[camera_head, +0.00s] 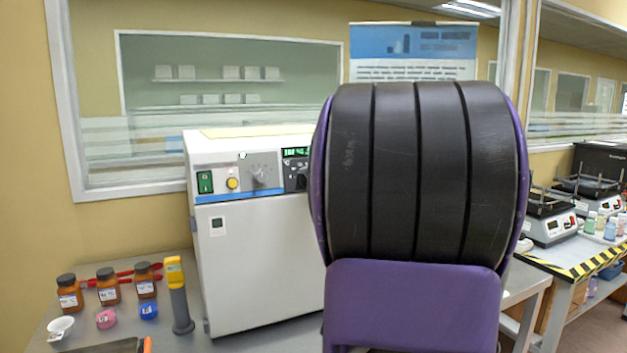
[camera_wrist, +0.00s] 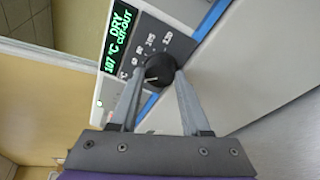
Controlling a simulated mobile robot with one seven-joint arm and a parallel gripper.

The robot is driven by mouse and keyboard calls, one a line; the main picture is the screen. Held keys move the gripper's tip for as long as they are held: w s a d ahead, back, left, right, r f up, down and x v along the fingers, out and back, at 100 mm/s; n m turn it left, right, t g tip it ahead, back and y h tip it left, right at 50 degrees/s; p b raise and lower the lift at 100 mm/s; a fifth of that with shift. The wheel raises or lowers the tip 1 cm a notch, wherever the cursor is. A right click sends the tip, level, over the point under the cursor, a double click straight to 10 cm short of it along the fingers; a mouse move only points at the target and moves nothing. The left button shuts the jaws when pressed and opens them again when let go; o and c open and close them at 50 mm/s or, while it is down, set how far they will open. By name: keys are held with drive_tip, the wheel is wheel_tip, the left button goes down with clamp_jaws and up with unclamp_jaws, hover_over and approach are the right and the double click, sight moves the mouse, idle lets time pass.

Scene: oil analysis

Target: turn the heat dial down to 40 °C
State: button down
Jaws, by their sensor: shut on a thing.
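The heat dial (camera_wrist: 160,67) is a black round knob on the grey panel of a white cabinet, in the wrist view. Temperature marks are printed along one side of it; the smaller ones are hard to read. A light line shows on its face, but I cannot tell which mark it points at. My gripper (camera_wrist: 159,76) is shut on the dial, one finger on each side. The green display (camera_wrist: 117,40) beside it reads 107 °C, with DRY and CUT-OUT. In the head view my arm hides the gripper; part of the display (camera_head: 296,152) shows left of it.
The white cabinet (camera_head: 260,260) stands on a bench. Brown bottles (camera_head: 108,285) and a yellow-grey handheld tool (camera_head: 178,295) stand at left. Hotplates (camera_head: 550,228) stand on the right table.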

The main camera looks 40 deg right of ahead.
drive_tip(key=shift+n, duration=0.5)
drive_tip(key=shift+c, duration=1.8)
unclamp_jaws()
